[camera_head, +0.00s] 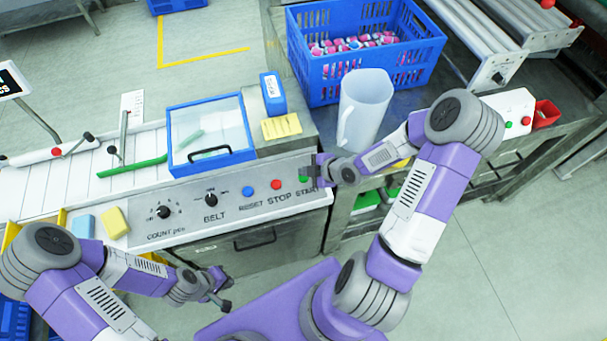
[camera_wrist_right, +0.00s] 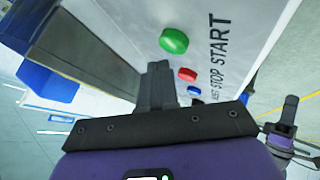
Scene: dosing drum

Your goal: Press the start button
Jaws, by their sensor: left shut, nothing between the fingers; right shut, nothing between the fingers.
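The green start button (camera_wrist_right: 173,41) sits on the white panel beside the word START in the right wrist view. In the head view the start button (camera_head: 303,179) shows just left of my right gripper (camera_head: 314,170). My right gripper is shut and empty, its fingertips (camera_wrist_right: 157,68) close to the panel and below the green button in the wrist view. I cannot tell whether they touch the panel. The red stop button (camera_head: 276,184) and blue reset button (camera_head: 248,191) are to the left on the control panel (camera_head: 230,212). My left gripper (camera_head: 222,287) is shut and empty, in front of the machine.
BELT (camera_head: 210,199) and COUNT (camera_head: 163,212) knobs sit on the same panel. A clear lidded box (camera_head: 209,134) is above it. A white jug (camera_head: 362,108) stands near my right arm, before a blue crate (camera_head: 322,82).

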